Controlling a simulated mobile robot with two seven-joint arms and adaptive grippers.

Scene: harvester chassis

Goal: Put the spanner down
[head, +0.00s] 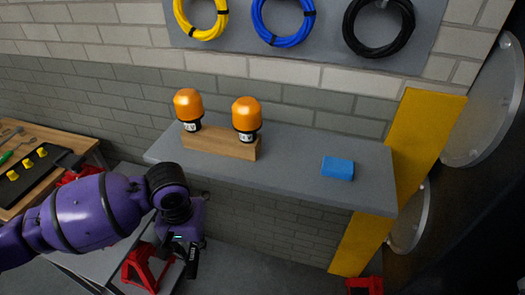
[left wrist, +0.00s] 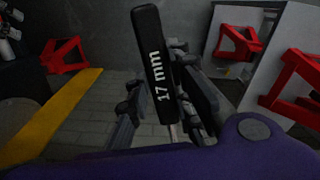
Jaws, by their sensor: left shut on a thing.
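The spanner (left wrist: 155,65) has a black handle marked "17 mm" in white, and it stands nearly upright in the left wrist view. A short metal part shows below the handle; the rest is hidden between the fingers. My left gripper (left wrist: 167,112) is shut on it. In the head view the left gripper (head: 184,246) hangs low at the left, below the grey shelf's front edge, and the spanner's black handle (head: 192,265) points down from it. My right gripper is not in view.
The grey shelf (head: 300,178) holds a wooden block (head: 215,142) with two orange-capped lamps (head: 247,115) and a blue block (head: 338,168). Its middle is clear. A wooden bench (head: 75,143) with a dark tray is at left. A red stand (head: 148,267) is near the gripper.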

